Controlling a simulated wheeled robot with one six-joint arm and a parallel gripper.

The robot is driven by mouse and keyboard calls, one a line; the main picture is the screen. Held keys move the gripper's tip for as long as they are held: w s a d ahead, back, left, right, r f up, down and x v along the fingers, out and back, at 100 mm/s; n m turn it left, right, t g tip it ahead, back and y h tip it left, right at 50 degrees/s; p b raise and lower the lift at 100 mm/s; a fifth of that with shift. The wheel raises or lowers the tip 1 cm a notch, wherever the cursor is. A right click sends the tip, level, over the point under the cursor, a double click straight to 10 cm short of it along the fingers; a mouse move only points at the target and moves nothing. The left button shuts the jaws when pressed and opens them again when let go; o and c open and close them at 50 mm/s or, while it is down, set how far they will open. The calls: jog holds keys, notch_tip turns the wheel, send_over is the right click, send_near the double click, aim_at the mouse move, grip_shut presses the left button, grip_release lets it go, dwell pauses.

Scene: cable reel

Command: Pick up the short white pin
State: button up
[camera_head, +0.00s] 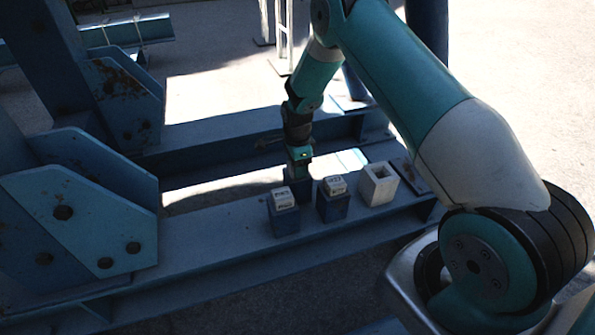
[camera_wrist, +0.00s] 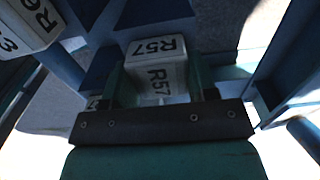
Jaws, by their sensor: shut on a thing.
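In the wrist view, a white block-shaped pin (camera_wrist: 158,72) marked "R57" sits between the two fingers of my gripper (camera_wrist: 157,85), which is shut on it. Dark blue surfaces lie around and behind it. A second white pin (camera_wrist: 35,20) with black lettering shows at the upper left, apart from the fingers. In the head view, my gripper (camera_head: 299,172) points down at the blue beam, behind two blue sockets; its fingertips and the held pin cannot be made out. White lettered tops show in the left socket (camera_head: 285,222) and the right socket (camera_head: 333,208).
A hollow white block (camera_head: 378,185) stands on the blue beam (camera_head: 215,240), right of the sockets. Large blue bracket plates (camera_head: 85,215) rise at the left. A second beam (camera_head: 220,132) runs behind. The near left part of the beam is clear.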

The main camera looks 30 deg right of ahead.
notch_tip(320, 180, up, 20)
jog(key=p, duration=0.2)
dwell(0.4)
jog(key=shift+r, duration=0.1)
jog(key=shift+r+p, duration=0.45)
jog(key=shift+p, duration=0.35)
